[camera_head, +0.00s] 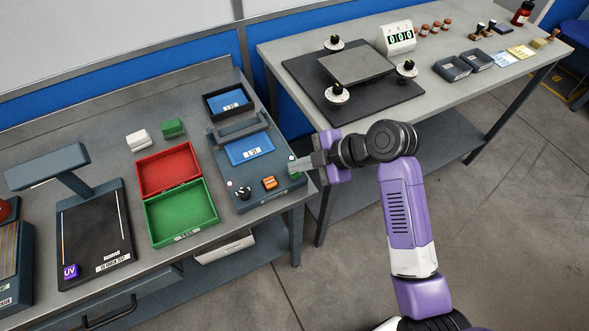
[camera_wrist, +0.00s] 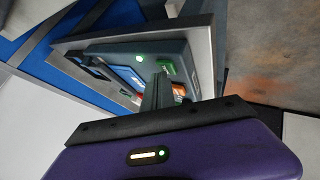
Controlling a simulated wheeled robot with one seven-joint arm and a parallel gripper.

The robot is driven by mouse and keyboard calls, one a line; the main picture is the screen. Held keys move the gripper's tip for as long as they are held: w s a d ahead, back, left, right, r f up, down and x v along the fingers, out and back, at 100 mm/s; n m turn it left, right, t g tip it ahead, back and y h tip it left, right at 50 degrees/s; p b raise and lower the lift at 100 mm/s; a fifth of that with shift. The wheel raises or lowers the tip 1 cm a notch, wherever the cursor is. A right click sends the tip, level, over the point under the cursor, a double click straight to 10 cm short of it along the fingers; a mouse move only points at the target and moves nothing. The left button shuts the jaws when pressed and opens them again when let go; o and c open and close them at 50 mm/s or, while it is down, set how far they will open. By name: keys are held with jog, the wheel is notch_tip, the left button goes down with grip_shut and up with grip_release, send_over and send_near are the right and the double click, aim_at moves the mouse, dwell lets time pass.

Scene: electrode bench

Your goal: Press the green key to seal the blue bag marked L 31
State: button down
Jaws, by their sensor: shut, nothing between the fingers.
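The blue bag (camera_head: 250,149) with a white label lies flat on the dark sealer (camera_head: 225,165), in front of its raised bar. It also shows in part in the wrist view (camera_wrist: 126,76). My gripper (camera_head: 298,164) is shut and empty at the sealer's right edge. In the wrist view its fingertips (camera_wrist: 160,80) point at the sealer, close to a green key (camera_wrist: 165,67); I cannot tell whether they touch it. In the head view the key is mostly hidden by my gripper.
An orange switch (camera_head: 269,183) and a black knob (camera_head: 243,193) are on the sealer's front. A second blue bag lies in a black tray (camera_head: 211,104) behind. Red (camera_head: 142,168) and green (camera_head: 150,222) trays stand left. A scale (camera_head: 355,66) is on the other table.

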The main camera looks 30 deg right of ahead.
jog(key=shift+r+p, duration=0.65)
jog(key=shift+r, duration=0.2)
jog(key=shift+r, duration=0.1)
